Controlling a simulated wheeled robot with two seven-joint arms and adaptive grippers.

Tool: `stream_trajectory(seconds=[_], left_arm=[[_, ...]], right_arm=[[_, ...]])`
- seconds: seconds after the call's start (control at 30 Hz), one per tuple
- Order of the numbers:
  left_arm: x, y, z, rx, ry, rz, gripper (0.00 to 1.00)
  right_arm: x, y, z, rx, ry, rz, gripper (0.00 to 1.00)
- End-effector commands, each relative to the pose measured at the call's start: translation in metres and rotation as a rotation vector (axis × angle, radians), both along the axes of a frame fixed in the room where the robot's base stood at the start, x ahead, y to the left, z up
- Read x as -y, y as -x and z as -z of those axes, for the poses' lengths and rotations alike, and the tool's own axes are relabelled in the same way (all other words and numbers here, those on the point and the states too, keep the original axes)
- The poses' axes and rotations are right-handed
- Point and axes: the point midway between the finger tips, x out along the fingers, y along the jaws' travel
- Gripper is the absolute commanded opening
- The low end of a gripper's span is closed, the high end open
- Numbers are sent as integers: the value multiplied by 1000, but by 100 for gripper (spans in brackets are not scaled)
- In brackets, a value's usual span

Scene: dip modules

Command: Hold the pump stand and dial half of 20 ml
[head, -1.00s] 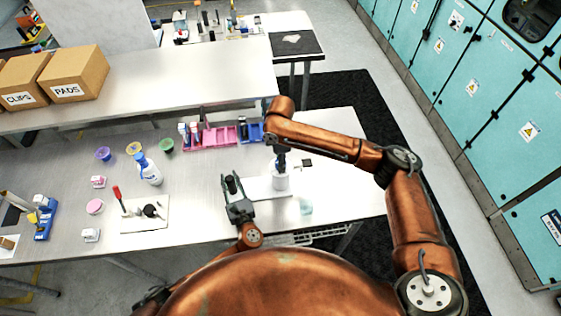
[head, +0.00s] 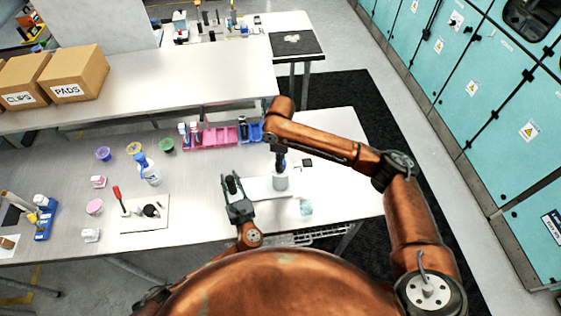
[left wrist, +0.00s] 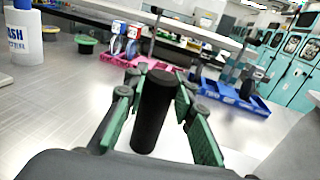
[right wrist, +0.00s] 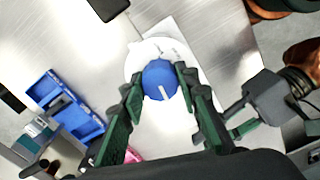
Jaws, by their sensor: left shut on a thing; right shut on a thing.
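The pump stand has a white base plate (head: 262,194) and a black upright post (left wrist: 152,112). My left gripper (head: 232,186) is shut on the post, which stands between its green fingers in the left wrist view. A white pump body (head: 281,183) stands at the right end of the plate. Its round blue dial (right wrist: 160,80) has a white pointer mark. My right gripper (right wrist: 158,92) comes from above and is shut on the dial, one finger on each side. In the head view the dial is mostly hidden by the right gripper. The dial's scale is not readable.
A small clear beaker (head: 306,207) stands right of the pump near the table's front edge. Pink and blue trays (head: 213,138) lie behind. A wash bottle (head: 149,170) and a white board (head: 135,222) are to the left.

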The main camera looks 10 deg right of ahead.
Motion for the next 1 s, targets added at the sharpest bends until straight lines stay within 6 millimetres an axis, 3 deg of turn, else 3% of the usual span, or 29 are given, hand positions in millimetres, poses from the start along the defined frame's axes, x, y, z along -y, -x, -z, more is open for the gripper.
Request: stream_trajectory(seconds=[0.03,0.07,0.3,0.67,1.0], left_arm=[[1,0,1,-2,0,1,0],[1,0,1,-2,0,1,0],[1,0,1,-2,0,1,0],[0,0,1,-2,0,1,0],[0,0,1,-2,0,1,0]], right_arm=[[0,0,-1,2,-2,-1,5],[0,0,-1,2,-2,-1,31],[0,0,0,1,-1,-1,47],[0,-1,-7,2,0,-1,47],[0,-1,-71,4,-1,-2,47]])
